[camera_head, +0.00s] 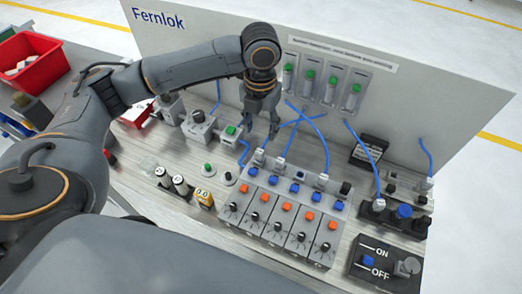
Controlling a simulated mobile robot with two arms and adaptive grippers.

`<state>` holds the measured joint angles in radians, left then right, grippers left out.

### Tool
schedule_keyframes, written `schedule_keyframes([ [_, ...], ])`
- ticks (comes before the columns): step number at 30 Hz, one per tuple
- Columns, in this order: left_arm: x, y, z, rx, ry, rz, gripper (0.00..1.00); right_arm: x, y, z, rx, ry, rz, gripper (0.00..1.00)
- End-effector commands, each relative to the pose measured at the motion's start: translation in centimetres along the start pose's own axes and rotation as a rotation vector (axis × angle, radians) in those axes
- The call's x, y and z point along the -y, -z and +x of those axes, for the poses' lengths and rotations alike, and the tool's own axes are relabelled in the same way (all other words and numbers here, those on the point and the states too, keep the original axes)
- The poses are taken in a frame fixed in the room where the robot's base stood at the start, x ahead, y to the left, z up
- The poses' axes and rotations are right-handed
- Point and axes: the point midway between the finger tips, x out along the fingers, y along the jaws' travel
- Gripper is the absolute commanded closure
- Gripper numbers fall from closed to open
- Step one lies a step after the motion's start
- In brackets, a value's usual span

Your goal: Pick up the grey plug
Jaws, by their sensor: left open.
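Several small pale grey or whitish plugs on blue cables stand in the row of sockets. One plug (258,157) is at the left of the row, another plug (280,163) is just right of it, and a third plug (321,181) is further right. I cannot tell which of them is the grey plug the task names. My left gripper (261,130) points down above and behind the left end of this row, near the blue cables. It is open, and I see nothing between its fingers. My right gripper is not in view.
The grey panel (440,115) stands behind the workbench. A switch bank (289,213) with blue and orange buttons fills the middle. An ON/OFF box (383,263) is at front right. A red bin (34,62) is far left.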

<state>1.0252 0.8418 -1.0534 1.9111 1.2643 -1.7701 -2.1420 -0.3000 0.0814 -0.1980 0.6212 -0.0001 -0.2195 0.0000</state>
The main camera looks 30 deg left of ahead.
Motion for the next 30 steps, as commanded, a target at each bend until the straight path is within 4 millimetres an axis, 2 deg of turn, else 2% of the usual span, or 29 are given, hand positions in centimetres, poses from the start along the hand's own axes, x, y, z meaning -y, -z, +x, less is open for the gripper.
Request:
schedule_keyframes([
  [3, 0.0, 0.1, 2.5, -0.005, -0.001, -0.003, 0.52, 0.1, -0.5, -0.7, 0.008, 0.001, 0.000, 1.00],
  [9, 0.0, 0.0, 5.5, -0.002, -0.001, -0.002, 0.52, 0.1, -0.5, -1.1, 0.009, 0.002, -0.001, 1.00],
  [16, -0.1, -0.1, 7.1, -0.002, -0.001, -0.005, 0.52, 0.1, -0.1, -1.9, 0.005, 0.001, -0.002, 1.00],
  [20, -0.4, -0.5, 9.0, -0.003, -0.001, -0.005, 0.52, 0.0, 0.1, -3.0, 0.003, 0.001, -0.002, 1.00],
  [24, -0.3, -0.5, 10.8, -0.001, -0.001, -0.002, 0.52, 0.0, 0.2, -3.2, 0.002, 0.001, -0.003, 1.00],
  [30, -0.3, -0.6, 11.4, 0.003, 0.000, -0.002, 0.52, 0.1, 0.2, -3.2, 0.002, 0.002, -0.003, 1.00],
])
